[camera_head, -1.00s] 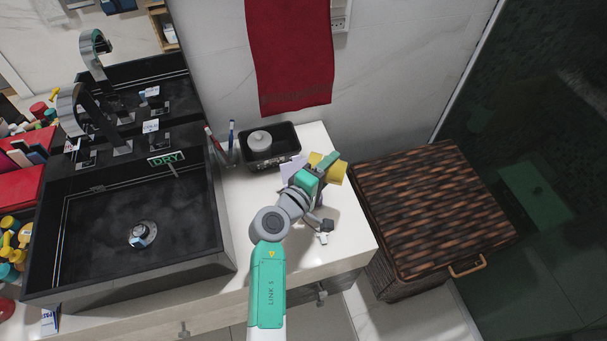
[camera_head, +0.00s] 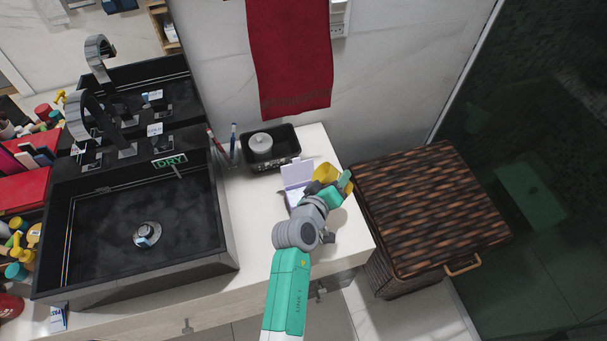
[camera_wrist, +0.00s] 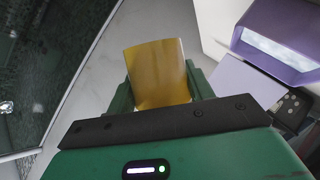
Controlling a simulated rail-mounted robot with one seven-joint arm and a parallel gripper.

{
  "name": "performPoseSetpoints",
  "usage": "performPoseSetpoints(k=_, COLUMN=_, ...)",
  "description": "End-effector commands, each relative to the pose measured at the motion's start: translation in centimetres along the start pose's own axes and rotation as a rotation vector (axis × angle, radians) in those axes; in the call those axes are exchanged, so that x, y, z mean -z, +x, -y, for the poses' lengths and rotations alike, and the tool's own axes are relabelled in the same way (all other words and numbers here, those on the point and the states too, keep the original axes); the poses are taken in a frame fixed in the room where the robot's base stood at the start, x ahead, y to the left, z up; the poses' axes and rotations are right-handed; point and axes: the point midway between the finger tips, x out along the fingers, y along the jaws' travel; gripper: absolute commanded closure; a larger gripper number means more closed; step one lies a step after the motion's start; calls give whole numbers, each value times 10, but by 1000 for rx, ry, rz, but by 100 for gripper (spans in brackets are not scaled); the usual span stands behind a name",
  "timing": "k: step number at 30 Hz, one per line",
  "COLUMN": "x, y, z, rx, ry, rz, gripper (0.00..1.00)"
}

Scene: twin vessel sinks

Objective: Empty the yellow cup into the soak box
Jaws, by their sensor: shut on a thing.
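My gripper (camera_head: 338,183) is shut on the yellow cup (camera_head: 325,172), near the right end of the white counter. In the wrist view the cup (camera_wrist: 158,72) sits between the two green fingers (camera_wrist: 160,92). The cup's contents are not visible. An open lavender box (camera_head: 297,174) with a raised lid stands on the counter just left of the cup, partly hidden by my wrist. It also shows in the wrist view (camera_wrist: 282,35), to the right of the cup and apart from it. I cannot tell for certain that this is the soak box.
A black tray (camera_head: 287,157) with a grey round object (camera_head: 261,145) stands behind the lavender box. Two brushes stand left of the tray. A wicker hamper (camera_head: 430,205) stands right of the counter.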

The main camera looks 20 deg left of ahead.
Motion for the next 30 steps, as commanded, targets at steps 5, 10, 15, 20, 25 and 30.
performPoseSetpoints(k=5, x=-12, y=5, z=0, rx=103, ry=253, rz=-32, gripper=75)
performPoseSetpoints(k=10, x=-26, y=11, z=-2, rx=173, ry=422, rz=-57, gripper=75)
performPoseSetpoints(k=15, x=-38, y=16, z=-2, rx=221, ry=540, rz=-74, gripper=75)
performPoseSetpoints(k=20, x=-49, y=22, z=2, rx=256, ry=630, rz=-89, gripper=75)
performPoseSetpoints(k=25, x=-56, y=25, z=5, rx=294, ry=720, rz=-103, gripper=75)
performPoseSetpoints(k=30, x=-57, y=25, z=4, rx=316, ry=767, rz=-111, gripper=75)
